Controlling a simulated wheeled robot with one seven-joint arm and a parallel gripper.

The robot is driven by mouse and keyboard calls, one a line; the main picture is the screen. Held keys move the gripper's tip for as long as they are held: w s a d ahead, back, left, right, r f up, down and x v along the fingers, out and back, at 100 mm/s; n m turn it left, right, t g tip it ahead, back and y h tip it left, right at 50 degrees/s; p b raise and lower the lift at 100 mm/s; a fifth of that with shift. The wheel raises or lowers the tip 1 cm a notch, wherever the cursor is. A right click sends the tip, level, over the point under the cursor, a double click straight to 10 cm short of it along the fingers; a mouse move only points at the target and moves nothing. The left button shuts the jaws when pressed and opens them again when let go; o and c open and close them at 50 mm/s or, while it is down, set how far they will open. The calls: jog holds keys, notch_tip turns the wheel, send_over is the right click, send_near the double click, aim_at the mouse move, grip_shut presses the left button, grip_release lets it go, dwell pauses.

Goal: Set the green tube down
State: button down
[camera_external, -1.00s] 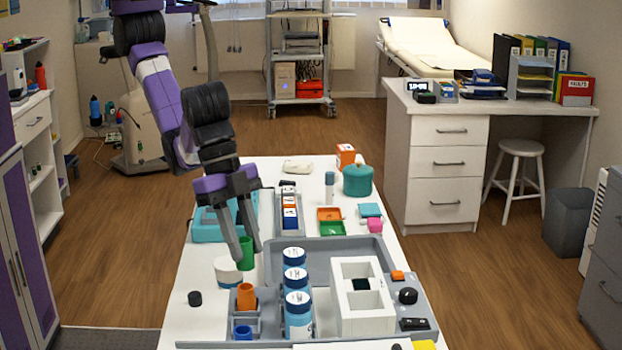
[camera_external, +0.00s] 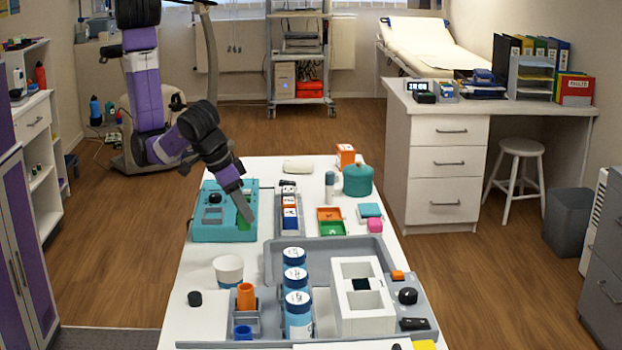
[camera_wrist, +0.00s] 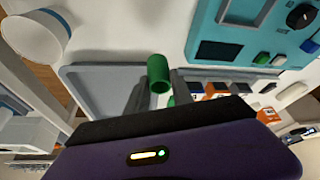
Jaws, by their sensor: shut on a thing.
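The green tube (camera_external: 244,214) is held in my gripper (camera_external: 243,200), tilted, at the near right corner of the teal device in the external view. In the wrist view the green tube (camera_wrist: 158,72) sits between the two grey fingers (camera_wrist: 160,92), with its open end showing. My gripper is shut on it. I cannot tell from these views how high the tube is above the table (camera_external: 203,251).
The teal device (camera_external: 212,233) is behind and left of the tube. A white cup (camera_external: 228,264), a grey tray (camera_external: 330,246), an orange tube (camera_external: 246,298) and blue-white jars (camera_external: 298,322) stand nearer. A rack of small boxes (camera_external: 278,222) is to the right.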

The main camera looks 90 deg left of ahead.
aim_at(240, 216)
jog(key=f, duration=0.1)
jog(key=s+a+f, duration=0.1)
jog(key=shift+a+f+n, duration=0.15)
jog(key=shift+f+n, duration=0.25)
jog(key=shift+w+f, duration=0.1)
jog(key=shift+f, duration=2.25)
jog(key=c, duration=1.1)
grip_release()
jog(key=shift+f, duration=0.1)
jog(key=v, duration=0.7)
jog(key=shift+r, duration=0.4)
jog(key=shift+d, duration=0.25)
